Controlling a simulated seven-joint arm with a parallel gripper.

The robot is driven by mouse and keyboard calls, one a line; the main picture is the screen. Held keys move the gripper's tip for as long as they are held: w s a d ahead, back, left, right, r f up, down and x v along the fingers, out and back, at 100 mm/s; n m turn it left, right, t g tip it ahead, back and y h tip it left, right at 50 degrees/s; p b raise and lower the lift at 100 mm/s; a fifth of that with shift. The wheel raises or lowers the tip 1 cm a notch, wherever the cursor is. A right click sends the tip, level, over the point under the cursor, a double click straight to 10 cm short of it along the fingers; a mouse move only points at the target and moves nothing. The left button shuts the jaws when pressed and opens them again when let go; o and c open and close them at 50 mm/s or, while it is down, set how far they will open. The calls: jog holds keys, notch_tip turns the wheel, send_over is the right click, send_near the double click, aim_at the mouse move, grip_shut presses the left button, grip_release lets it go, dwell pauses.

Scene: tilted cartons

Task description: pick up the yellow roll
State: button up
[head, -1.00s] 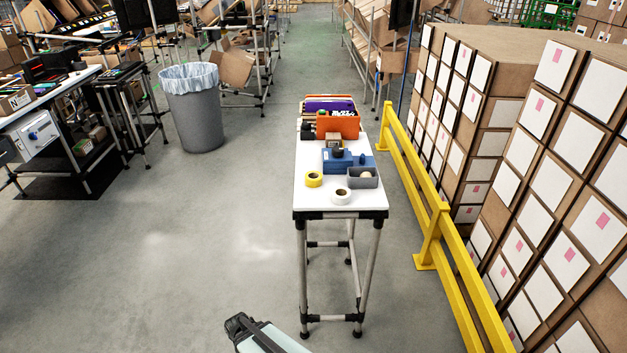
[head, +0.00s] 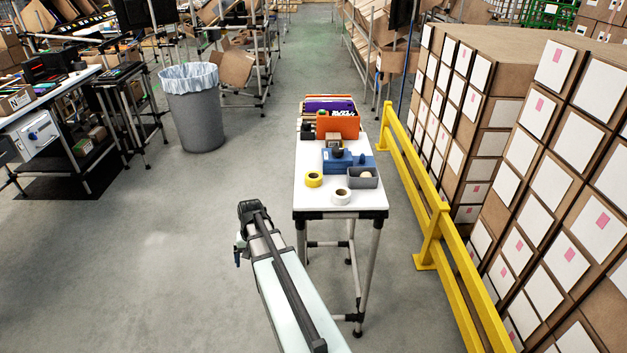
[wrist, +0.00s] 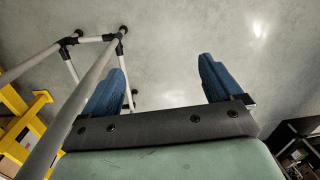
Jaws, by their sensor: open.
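The yellow roll (head: 314,179) lies flat near the left edge of the white table (head: 316,201), towards its front, in the head view. A white roll (head: 341,196) lies just to its right and nearer the front edge. My gripper (wrist: 164,85) shows two blue fingers spread wide apart in the wrist view, with nothing between them. In the head view my arm reaches up from the bottom, and its end is left of the table's front corner, apart from the roll. The fingers are mostly hidden there. The wrist view shows floor and table legs, not the roll.
A grey bin (head: 363,178) and a blue box (head: 338,161) stand right of and behind the rolls. An orange bin (head: 338,124) is farther back. A yellow rail (head: 432,222) runs along the table's right side. The floor left of the table is clear.

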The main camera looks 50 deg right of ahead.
jog(key=w+d+r+m+t+h, duration=0.1)
jog(key=w+d+r, duration=0.1)
jog(key=d+r, duration=0.65)
jog(key=w+d+r+m+t, duration=0.2)
jog(key=d+r, duration=0.3)
jog(key=r, duration=0.6)
jog(key=s+d+r+n+g+h, duration=0.1)
jog(key=s+d+r, duration=0.35)
jog(key=r, duration=0.25)
jog(key=s+d+r+h, duration=0.1)
jog(key=s+d+r, duration=0.3)
jog(key=d+r, duration=0.25)
send_near(314, 174)
jog(key=f, duration=0.1)
jog(key=s+a+f, duration=0.1)
jog(key=f, duration=0.1)
jog(key=shift+s+f, duration=0.1)
jog(key=shift+s, duration=0.1)
jog(key=shift+w+d+f, duration=0.15)
jog(key=shift+w+f, duration=0.25)
jog(key=shift+f, duration=0.35)
jog(key=shift+x, duration=1.85)
jog(key=shift+w+r, duration=0.1)
jog(key=shift+w, duration=0.05)
jog(key=c, duration=1.1)
